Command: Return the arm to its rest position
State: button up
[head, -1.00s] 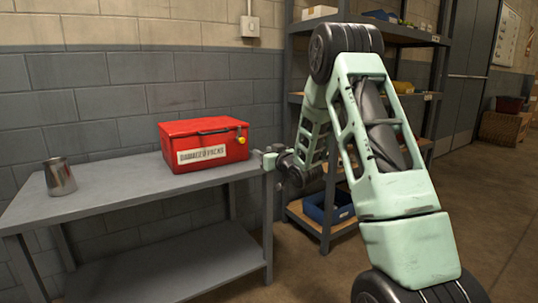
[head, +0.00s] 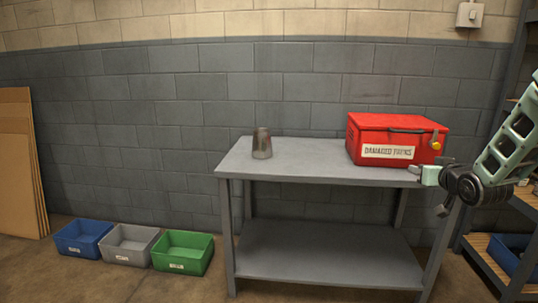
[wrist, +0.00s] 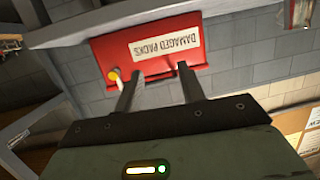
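My gripper (head: 416,172) is at the right end of the grey workbench, in front of the lower right of the red box and near the bench's front edge. The wrist view shows its two dark fingers (wrist: 157,82) apart with nothing between them. The red box (head: 372,137), labelled "DAMAGED PACKS", is shut and stands on the bench; in the wrist view the red box (wrist: 112,58) appears upside down beyond the fingertips. My arm (head: 510,150) reaches in from the right edge of the head view; most of it is out of frame.
The grey workbench (head: 300,172) has a metal cup (head: 262,144) on top and an empty lower shelf. Blue (head: 75,250), grey (head: 120,255) and green (head: 178,264) bins stand on the floor at left, by leaning cardboard (head: 15,160). A shelf rack (head: 490,265) stands at right.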

jog(key=s+a+f+n+g+y, duration=0.2)
jog(key=s+a+g, duration=0.35)
jog(key=a, duration=0.85)
jog(key=s+a+f+n+g+y, duration=0.2)
jog(key=s+a, duration=0.6)
jog(key=a, duration=0.6)
jog(key=s+a+n+g+h, duration=0.15)
jog(key=s+a+g, duration=0.25)
jog(key=s, duration=0.9)
jog(key=s+a+n+g, duration=0.3)
jog(key=s+a, duration=0.1)
jog(key=s, duration=0.8)
notch_tip(320, 180, up, 31)
jog(key=s+p, duration=0.1)
jog(key=p, duration=3.1)
jog(key=shift+s+d, duration=0.3)
jog(key=shift+s, duration=0.05)
jog(key=shift+n+g, duration=0.25)
